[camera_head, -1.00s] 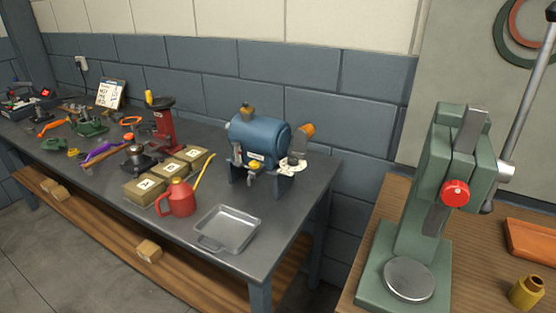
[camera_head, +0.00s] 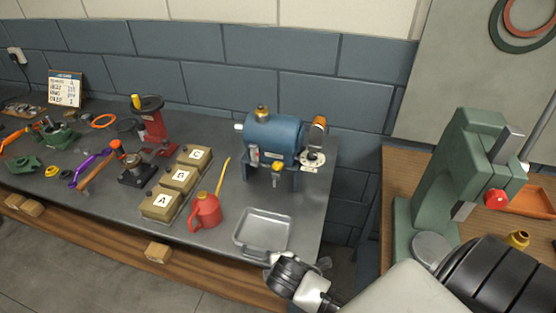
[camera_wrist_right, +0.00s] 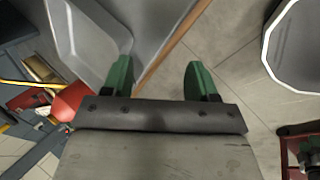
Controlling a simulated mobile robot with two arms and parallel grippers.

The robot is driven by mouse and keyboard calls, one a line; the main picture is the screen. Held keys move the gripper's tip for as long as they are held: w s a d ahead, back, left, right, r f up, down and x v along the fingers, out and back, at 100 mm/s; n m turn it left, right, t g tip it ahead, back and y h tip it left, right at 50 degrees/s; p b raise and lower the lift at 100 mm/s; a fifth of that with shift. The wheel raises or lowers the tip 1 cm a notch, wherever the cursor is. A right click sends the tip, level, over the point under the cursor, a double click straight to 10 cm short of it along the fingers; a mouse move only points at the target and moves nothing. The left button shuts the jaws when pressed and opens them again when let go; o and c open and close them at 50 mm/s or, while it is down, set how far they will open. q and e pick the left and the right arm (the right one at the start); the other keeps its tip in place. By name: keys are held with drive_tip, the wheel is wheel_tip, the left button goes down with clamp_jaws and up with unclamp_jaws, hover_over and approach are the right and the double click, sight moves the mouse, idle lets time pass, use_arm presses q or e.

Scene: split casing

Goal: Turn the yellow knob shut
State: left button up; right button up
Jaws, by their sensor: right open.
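A small yellow knob (camera_head: 278,168) sits on the valve at the front of the tank, low down. How far the knob is turned is too small to tell. My right gripper (camera_wrist_right: 160,80) is open and empty, its green fingertips apart above the floor by the bench edge. In the head view my right arm reaches in from the lower right, with its wrist in front of the bench's right corner, below and apart from the knob. My left gripper is not in view.
A metal tray (camera_head: 263,231) lies in front of the tank, and a red oil can (camera_head: 205,211) stands to its left. Lettered boxes (camera_head: 160,204) sit farther left. A green press (camera_head: 455,170) stands on the wooden bench at right.

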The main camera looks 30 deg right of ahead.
drive_tip(key=w+d+r+n+t+h+p, duration=0.2)
drive_tip(key=w+d+r+n+t+h, duration=0.15)
drive_tip(key=w+r+n, duration=0.45)
drive_tip(key=n+t+h+p, duration=0.1)
drive_tip(key=n+t+h, duration=0.1)
drive_tip(key=n, duration=0.6)
approach(277, 165)
drive_tip(key=p+x, duration=0.1)
drive_tip(key=x, duration=0.6)
drive_tip(key=shift+w+d, duration=0.1)
drive_tip(key=shift+x, duration=0.95)
drive_tip(key=shift+m, duration=0.3)
drive_tip(key=c, duration=0.9)
